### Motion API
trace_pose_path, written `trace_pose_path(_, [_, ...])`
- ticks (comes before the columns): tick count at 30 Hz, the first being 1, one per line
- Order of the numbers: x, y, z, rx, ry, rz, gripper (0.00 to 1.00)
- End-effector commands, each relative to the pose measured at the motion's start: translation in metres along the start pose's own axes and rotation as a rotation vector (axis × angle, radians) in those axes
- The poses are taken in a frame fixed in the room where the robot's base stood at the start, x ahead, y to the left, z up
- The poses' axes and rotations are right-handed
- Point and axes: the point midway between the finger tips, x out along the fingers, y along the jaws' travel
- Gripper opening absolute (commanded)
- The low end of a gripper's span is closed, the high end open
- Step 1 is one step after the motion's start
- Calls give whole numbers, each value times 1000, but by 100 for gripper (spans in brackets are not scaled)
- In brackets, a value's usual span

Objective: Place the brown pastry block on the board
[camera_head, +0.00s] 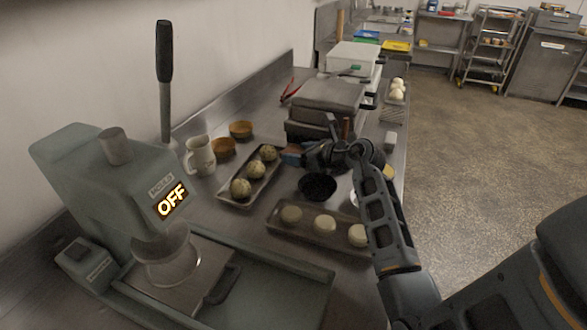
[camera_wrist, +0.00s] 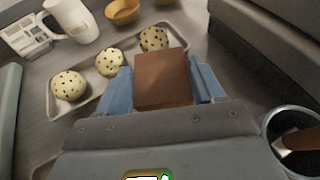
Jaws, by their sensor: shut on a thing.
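The brown pastry block (camera_wrist: 162,78) is held between the blue fingers of my gripper (camera_wrist: 163,88) in the wrist view. In the head view my gripper (camera_head: 293,155) is above the counter, between the tray of speckled dough balls and the dark press; the block is barely distinguishable there. The fingers are shut on the block's two sides. I cannot pick out the board with certainty; flat yellow (camera_head: 397,47), green (camera_head: 367,41) and blue (camera_head: 366,34) pieces lie far down the counter.
A tray (camera_head: 224,200) holds speckled balls; another tray (camera_head: 310,238) holds pale rounds. A dark bowl (camera_head: 317,187) is below my arm. A closed dark press (camera_head: 328,97), a mug (camera_head: 200,157) and a large machine (camera_head: 110,190) crowd the counter. Open floor (camera_head: 455,130) lies right.

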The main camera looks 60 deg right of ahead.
Motion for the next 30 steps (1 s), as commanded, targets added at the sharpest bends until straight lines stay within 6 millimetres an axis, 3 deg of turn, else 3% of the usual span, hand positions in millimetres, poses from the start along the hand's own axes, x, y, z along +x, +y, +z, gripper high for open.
trace_pose_path(12, [16, 0, -39, 0, 0, -1, 35])
trace_pose_path(24, [19, 0, -44, -1, -2, 0, 35])
trace_pose_path(25, [19, 0, -44, -1, -1, 0, 70])
trace_pose_path(30, [18, 0, -44, -1, -1, 0, 87])
